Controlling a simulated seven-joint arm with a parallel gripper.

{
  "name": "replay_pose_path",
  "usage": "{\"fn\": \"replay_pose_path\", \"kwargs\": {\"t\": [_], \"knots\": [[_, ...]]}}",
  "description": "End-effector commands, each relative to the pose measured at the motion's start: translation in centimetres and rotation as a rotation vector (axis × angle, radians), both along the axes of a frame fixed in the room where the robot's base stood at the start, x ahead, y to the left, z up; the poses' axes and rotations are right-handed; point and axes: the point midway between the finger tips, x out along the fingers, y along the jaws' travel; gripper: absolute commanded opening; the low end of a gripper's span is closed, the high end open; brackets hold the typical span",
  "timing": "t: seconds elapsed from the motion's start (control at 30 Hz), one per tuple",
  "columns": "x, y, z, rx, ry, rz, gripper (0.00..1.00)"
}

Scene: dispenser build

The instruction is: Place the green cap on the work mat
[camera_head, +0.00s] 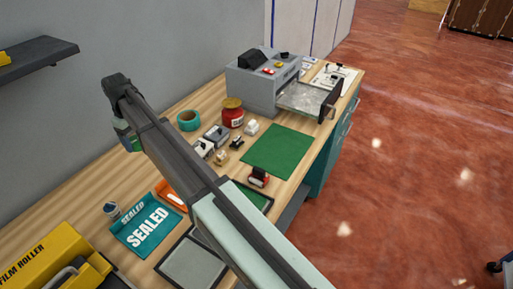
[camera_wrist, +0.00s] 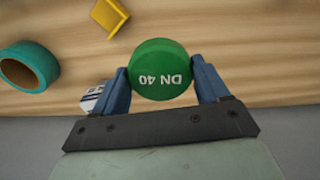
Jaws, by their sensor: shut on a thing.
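The green cap (camera_wrist: 160,68), marked "DN 40", is held between the two blue fingers of my gripper (camera_wrist: 160,80) in the wrist view. The wood tabletop shows beyond it. In the head view my gripper (camera_head: 128,135) is at the far left end of the arm, above the back part of the bench; a bit of the green cap (camera_head: 136,146) shows there. The green work mat (camera_head: 278,148) lies flat and bare on the bench, well to the right of my gripper.
A teal tape roll (camera_head: 189,120), a red jar (camera_head: 232,113) and several small parts stand left of the mat. A grey machine (camera_head: 265,85) is behind it. A red-and-black item (camera_head: 259,177) sits at its front edge. A dark shelf (camera_head: 35,52) juts from the wall.

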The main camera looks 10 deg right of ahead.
Motion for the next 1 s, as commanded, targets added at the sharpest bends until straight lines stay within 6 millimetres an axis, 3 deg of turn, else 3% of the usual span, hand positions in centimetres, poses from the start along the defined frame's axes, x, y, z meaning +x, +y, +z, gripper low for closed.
{"fn": "replay_pose_path", "kwargs": {"t": [0.03,0.2,0.5,0.73,1.0], "knots": [[0.9,-2.0,0.1,0.000,-0.001,-0.026,0.46],[3.1,-7.9,0.3,0.002,-0.005,-0.105,0.46],[5.3,-18.7,0.6,0.005,-0.012,-0.243,0.46],[5.6,-27.1,0.8,0.006,-0.018,-0.349,0.46],[4.2,-36.7,0.9,0.007,-0.025,-0.473,0.46]]}}
